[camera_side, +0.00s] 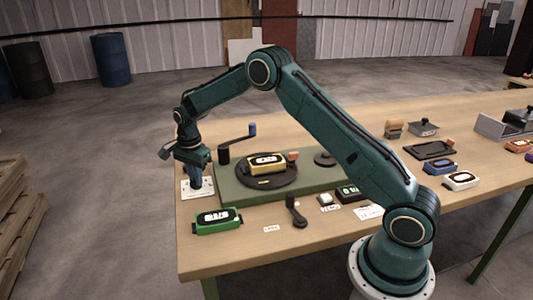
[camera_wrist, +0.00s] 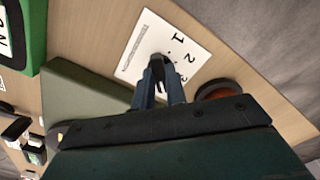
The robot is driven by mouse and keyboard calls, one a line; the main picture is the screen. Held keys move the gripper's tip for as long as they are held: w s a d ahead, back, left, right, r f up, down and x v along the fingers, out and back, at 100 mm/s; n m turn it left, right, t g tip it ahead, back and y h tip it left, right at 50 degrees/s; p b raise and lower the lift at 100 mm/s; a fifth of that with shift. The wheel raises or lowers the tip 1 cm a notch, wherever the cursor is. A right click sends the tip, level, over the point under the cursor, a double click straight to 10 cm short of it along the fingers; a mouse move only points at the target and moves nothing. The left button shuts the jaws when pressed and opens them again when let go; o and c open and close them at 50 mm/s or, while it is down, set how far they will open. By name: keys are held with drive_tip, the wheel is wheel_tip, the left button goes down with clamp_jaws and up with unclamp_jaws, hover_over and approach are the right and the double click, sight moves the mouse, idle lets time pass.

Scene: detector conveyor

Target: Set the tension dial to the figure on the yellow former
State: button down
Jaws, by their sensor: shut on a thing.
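The tension dial's white plate (camera_side: 187,191) lies at the table's left edge. In the wrist view the plate (camera_wrist: 140,52) shows the figures 1, 2 and 3; other marks are hidden behind my fingers. My gripper (camera_side: 195,184) points down over it, shut on the dark dial knob (camera_wrist: 158,60), between the blue fingertips (camera_wrist: 160,72). The knob's pointer direction is not clear. The yellow former (camera_side: 265,160) sits on a black turntable (camera_side: 246,180) on the green base. It has a white label, whose figure is too small to read surely.
A crank (camera_side: 238,144) stands just right of my gripper on the green base (camera_side: 225,190). A green former (camera_side: 217,221) lies in front. A black lever (camera_side: 296,212), a small display box (camera_side: 349,193) and more coloured formers (camera_side: 461,181) stand to the right.

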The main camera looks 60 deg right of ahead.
drive_tip(key=c, duration=1.4)
unclamp_jaws()
drive_tip(key=shift+c, duration=0.2)
drive_tip(key=shift+r, duration=0.15)
wheel_tip(320, 180, up, 14)
drive_tip(key=shift+f, duration=0.2)
drive_tip(key=shift+r, duration=0.1)
